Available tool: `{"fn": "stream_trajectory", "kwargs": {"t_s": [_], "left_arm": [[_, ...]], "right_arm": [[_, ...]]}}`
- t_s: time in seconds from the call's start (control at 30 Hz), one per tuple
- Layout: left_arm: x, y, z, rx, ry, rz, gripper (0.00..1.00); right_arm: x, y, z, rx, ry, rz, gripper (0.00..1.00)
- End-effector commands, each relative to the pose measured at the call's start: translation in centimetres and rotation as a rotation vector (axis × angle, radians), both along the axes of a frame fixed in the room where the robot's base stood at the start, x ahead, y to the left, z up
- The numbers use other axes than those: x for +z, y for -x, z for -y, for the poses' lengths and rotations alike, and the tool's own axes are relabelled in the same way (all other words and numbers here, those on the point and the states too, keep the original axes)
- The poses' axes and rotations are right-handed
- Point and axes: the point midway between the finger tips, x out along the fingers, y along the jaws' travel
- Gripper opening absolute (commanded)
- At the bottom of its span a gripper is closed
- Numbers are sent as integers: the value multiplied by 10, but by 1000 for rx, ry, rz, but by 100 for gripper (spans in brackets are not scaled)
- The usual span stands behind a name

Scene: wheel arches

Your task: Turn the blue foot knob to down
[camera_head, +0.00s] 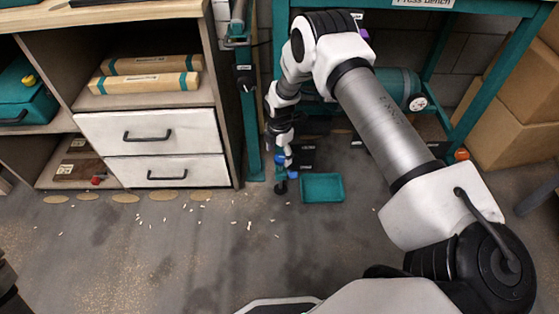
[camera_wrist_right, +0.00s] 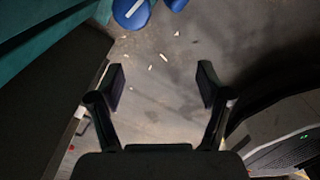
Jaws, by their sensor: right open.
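The blue foot knob (camera_wrist_right: 131,12) shows at the top edge of the right wrist view as a round blue disc with a white mark, partly cut off. A second blue part (camera_wrist_right: 175,3) is beside it. In the head view small blue patches (camera_head: 281,160) show low on the teal leg, partly covered by my right arm. My right gripper (camera_wrist_right: 160,86) is open and empty, its fingers spread over the floor, apart from the knob. In the head view its end (camera_head: 280,187) is small and dark. My left gripper is not clearly in view.
A cabinet with two white drawers (camera_head: 150,132) stands to the left. A teal tray (camera_head: 322,188) lies on the floor right of the gripper. The teal press bench (camera_head: 480,70) and cardboard boxes (camera_head: 515,115) are on the right. Pale chips (camera_head: 233,222) litter the open floor.

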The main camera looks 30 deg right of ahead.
Motion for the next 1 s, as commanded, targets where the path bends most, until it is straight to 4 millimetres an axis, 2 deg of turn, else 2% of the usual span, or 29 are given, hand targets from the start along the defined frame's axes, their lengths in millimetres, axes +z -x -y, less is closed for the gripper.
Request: {"fn": "stream_trajectory", "kwargs": {"t_s": [0.03,0.1,0.23,0.33,0.7,0.8,1.0], "left_arm": [[-44,0,0,0,0,0,0],[-56,0,0,1,0,0,0],[-62,-1,0,1,0,1,0],[-64,-1,0,1,0,2,0],[-96,-1,0,2,0,2,0],[-98,-1,0,3,0,3,0],[-96,-1,0,3,0,3,0]], "right_arm": [[-30,-18,13,88,7,8,78],[-28,-32,24,199,12,4,78],[-21,-43,34,298,15,-2,78],[-24,-44,36,317,15,-4,78],[-89,-43,35,316,15,-4,78],[-95,-43,35,316,15,-4,78],[-94,-43,35,315,15,-4,78]]}}
